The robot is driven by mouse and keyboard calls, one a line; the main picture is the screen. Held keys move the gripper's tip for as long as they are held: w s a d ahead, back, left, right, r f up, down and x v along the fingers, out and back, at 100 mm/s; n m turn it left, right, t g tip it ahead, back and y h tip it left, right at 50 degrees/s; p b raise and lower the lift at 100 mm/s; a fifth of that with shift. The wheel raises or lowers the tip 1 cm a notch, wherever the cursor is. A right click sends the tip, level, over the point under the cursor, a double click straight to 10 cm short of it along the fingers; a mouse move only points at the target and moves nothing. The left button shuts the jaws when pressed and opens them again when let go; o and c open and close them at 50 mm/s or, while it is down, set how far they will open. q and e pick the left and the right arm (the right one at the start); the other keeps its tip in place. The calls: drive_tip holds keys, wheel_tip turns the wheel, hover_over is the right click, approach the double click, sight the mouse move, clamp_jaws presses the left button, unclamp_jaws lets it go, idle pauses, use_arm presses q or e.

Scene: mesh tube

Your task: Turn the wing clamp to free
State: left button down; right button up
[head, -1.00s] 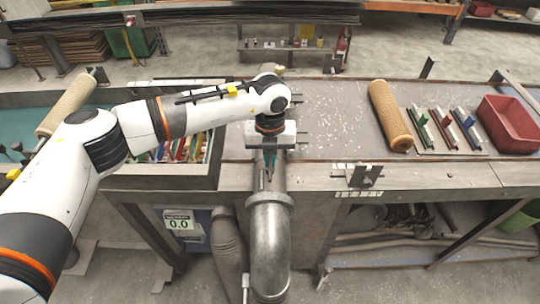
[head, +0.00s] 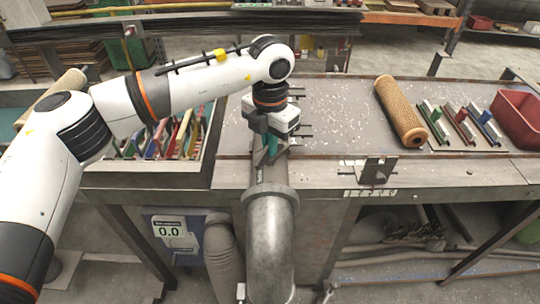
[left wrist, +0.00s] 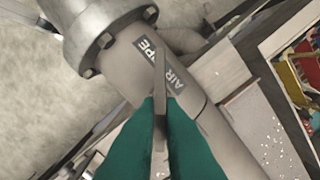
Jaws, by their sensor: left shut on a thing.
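My left gripper (head: 268,156) points down over a grey metal pipe (head: 270,240) at the table's front edge. In the left wrist view, its teal fingers (left wrist: 162,100) are shut on a narrow grey bar (left wrist: 158,62). The bar crosses the pipe at a slant over an "AIR PIPE" label (left wrist: 168,72). I cannot tell whether this bar is the wing clamp. The fingers hide part of it. A dark metal bracket (head: 377,170) with a small clamp-like piece sits on the table's front edge, right of the pipe, untouched. My right gripper is out of view.
A tan mesh tube (head: 400,110), several coloured bars (head: 460,125) and a red bin (head: 518,120) lie on the table's right. A tray (head: 212,150) of coloured pieces is left of the pipe. The middle tabletop is clear.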

use_arm(q)
drive_tip(key=m+b, duration=0.3)
drive_tip(key=m, duration=0.1)
drive_tip(key=shift+f+m+b, duration=0.1)
drive_tip(key=shift+m+b, duration=0.2)
drive_tip(key=shift+b, duration=0.1)
drive_tip(key=shift+m+b, duration=0.65)
drive_tip(key=shift+m, duration=0.55)
drive_tip(key=shift+r+m+b, duration=0.2)
drive_tip(key=shift+m+b, duration=0.3)
drive_tip(key=shift+m, duration=0.9)
drive_tip(key=c, duration=1.6)
unclamp_jaws()
drive_tip(key=shift+o, duration=0.2)
wheel_tip(320, 180, up, 12)
drive_tip(key=b, duration=0.1)
